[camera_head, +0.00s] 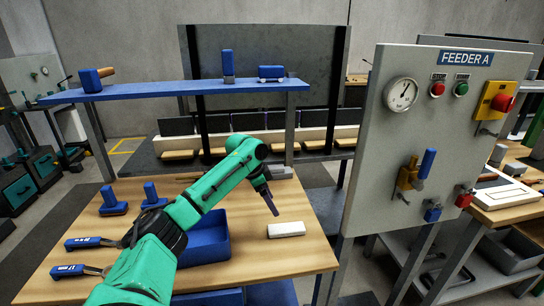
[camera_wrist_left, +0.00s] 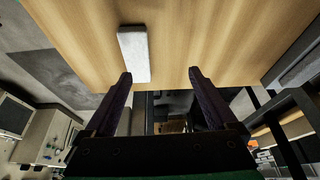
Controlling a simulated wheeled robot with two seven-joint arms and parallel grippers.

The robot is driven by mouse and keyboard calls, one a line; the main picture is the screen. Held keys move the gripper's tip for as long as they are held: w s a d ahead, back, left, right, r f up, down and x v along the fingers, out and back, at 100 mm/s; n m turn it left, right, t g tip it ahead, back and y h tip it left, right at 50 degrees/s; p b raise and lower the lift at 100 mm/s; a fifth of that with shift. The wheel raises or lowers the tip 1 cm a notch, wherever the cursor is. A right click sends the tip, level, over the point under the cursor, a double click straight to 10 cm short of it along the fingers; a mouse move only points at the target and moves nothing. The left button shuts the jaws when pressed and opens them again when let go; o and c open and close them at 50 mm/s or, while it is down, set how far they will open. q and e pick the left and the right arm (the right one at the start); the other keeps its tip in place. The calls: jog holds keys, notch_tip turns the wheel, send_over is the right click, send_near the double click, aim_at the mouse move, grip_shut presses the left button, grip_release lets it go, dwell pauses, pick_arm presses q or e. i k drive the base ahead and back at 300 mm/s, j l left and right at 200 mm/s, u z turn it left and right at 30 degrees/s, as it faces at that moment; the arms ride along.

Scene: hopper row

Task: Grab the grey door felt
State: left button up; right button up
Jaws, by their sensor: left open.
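A pale grey-white oblong block (camera_head: 286,229) lies flat on the wooden table near its right edge; I take it for the door felt, though its material is not clear. It also shows in the left wrist view (camera_wrist_left: 134,52), above and left of the middle, beyond my left fingertips. My left gripper (camera_head: 272,204) is above the table, behind and a little left of the block, not touching it. In the left wrist view its two dark fingers (camera_wrist_left: 160,76) stand wide apart with nothing between them. My right gripper is not in view.
A blue bin (camera_head: 205,245) stands on the table (camera_head: 262,262), partly behind my left arm. Blue-handled tools (camera_head: 90,242) lie at the left. A grey panel (camera_head: 440,110) with gauge and switches rises at the right. A blue shelf (camera_head: 180,91) spans above the table's back.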

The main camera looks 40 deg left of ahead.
aim_at(274, 168)
jog(key=i+j, duration=0.8)
jog(key=j, duration=0.2)
